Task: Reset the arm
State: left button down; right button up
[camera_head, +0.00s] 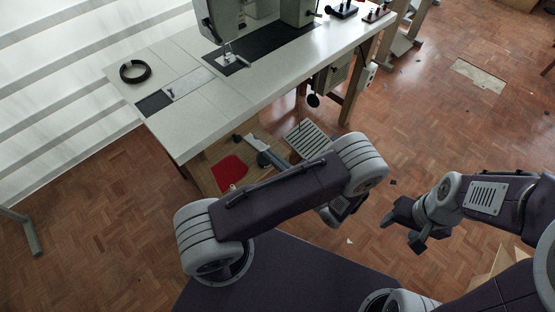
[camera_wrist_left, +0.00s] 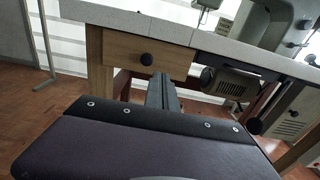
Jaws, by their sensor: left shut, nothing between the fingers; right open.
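My left arm (camera_head: 280,195) is folded across the middle of the head view. Its gripper (camera_head: 257,144) shows only partly past the upper arm, below the table's front edge. In the left wrist view the left gripper (camera_wrist_left: 162,82) is shut and empty, pointing towards the table's wooden drawer front, apart from it as far as I can tell. My right gripper (camera_head: 402,230) is open and empty over the floor at the right, with its fingers spread towards the left.
The sewing table (camera_head: 185,135) stands ahead, with a sewing machine (camera_head: 220,25) and a black ring (camera_head: 135,71) on top. Below are a red piece (camera_head: 230,172) and a ribbed pedal plate (camera_head: 308,140). The parquet floor at the right is mostly clear.

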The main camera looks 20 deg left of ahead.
pick_arm(q)
jog(key=shift+v, duration=1.05)
